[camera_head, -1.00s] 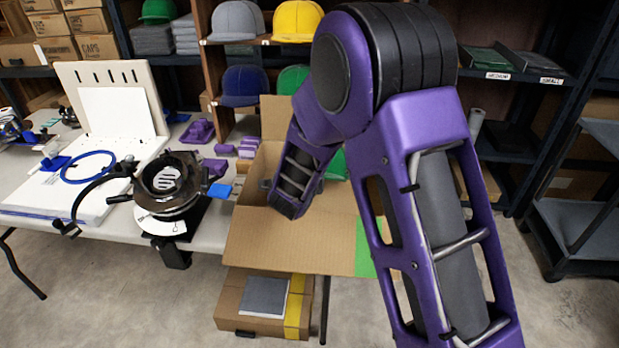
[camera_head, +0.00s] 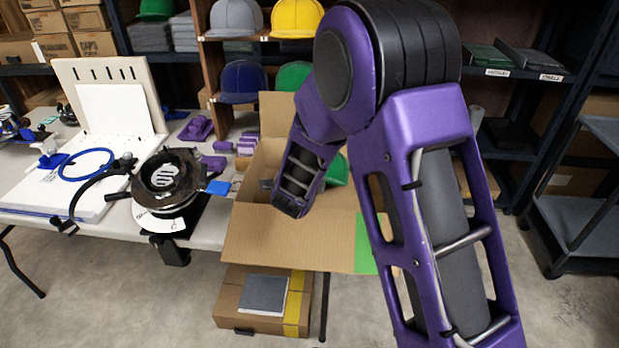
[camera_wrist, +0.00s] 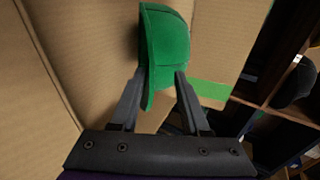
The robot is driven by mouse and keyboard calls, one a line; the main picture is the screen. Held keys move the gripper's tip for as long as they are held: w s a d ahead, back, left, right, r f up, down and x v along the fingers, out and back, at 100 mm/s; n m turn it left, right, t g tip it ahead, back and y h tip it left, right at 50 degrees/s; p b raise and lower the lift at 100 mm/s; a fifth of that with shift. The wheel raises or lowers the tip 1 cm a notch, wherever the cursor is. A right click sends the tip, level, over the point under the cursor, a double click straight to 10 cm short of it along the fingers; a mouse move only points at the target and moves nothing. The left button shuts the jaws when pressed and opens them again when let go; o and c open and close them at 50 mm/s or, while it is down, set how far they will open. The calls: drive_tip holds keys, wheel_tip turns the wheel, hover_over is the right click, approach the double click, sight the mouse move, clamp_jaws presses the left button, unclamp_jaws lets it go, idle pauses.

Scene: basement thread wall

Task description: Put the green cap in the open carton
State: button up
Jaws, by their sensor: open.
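The open carton (camera_head: 290,233) stands on the table with its near flap hanging forward. A green cap (camera_wrist: 168,45) is between the two fingers of my gripper (camera_wrist: 158,78) in the wrist view, with cardboard walls around it. In the head view part of this green cap (camera_head: 338,172) shows inside the carton, behind my arm. My gripper is open, with one finger on either side of the cap's brim. I cannot tell whether the fingers touch it.
A cap press (camera_head: 165,180) and a blue ring (camera_head: 86,165) are left of the carton. Shelves behind hold a yellow cap (camera_head: 297,18), a blue cap (camera_head: 244,82) and another green cap (camera_head: 291,76). A closed box (camera_head: 250,320) lies on the floor below.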

drive_tip(key=p+v, duration=0.3)
drive_tip(key=v, duration=1.4)
drive_tip(key=shift+r, duration=0.25)
